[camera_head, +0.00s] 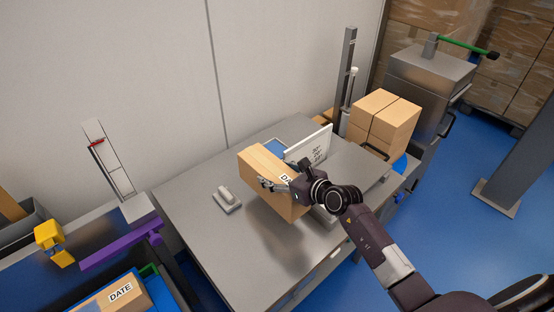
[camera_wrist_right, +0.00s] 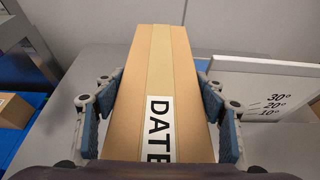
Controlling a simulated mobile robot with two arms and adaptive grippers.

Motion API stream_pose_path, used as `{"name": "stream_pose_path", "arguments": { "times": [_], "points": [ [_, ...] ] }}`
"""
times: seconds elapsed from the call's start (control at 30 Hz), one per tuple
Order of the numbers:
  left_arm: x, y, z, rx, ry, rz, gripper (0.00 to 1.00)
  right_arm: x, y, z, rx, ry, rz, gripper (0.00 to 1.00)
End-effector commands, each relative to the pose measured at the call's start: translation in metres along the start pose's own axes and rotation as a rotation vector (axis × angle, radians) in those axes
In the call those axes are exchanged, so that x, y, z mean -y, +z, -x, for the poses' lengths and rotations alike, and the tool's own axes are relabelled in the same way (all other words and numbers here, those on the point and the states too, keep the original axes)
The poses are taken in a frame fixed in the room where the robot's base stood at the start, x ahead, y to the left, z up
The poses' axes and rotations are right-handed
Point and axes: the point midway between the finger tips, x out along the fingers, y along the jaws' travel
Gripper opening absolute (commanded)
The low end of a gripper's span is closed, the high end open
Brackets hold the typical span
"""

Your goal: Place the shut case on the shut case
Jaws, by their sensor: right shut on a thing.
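My right gripper (camera_head: 284,187) is shut on a brown cardboard case (camera_head: 266,164) with a taped top and a DATE label. In the right wrist view the blue-padded fingers press on both sides of this shut case (camera_wrist_right: 152,60). It is tilted in the head view, over the steel table; whether it touches the table I cannot tell. Several more shut cases (camera_head: 383,118) stand stacked at the back right. My left gripper is not in view.
The steel table (camera_head: 185,220) carries a grey hand-sized block (camera_head: 227,199) and a white angle board (camera_head: 309,146) close to the held case. A purple bar (camera_head: 122,247) and a yellow part (camera_head: 53,243) are at the left. The table's front left is clear.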

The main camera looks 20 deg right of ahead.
Motion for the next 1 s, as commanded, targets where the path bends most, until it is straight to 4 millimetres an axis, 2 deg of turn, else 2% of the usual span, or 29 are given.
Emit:
{"name": "stream_pose_path", "arguments": {
  "times": [0.2,0.37,0.63,1.0],
  "points": [
    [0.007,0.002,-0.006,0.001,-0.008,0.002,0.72,0.002,-0.022,-0.013,0.015,-0.003,0.002,0.07],
    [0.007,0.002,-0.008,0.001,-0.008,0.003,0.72,0.001,-0.029,-0.015,0.016,-0.002,0.002,0.07],
    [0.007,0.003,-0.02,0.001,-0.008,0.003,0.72,0.002,-0.061,-0.029,0.014,-0.002,0.001,0.07],
    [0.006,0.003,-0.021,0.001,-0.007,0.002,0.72,0.002,-0.066,-0.031,0.015,-0.003,0.002,0.07]
  ]
}}
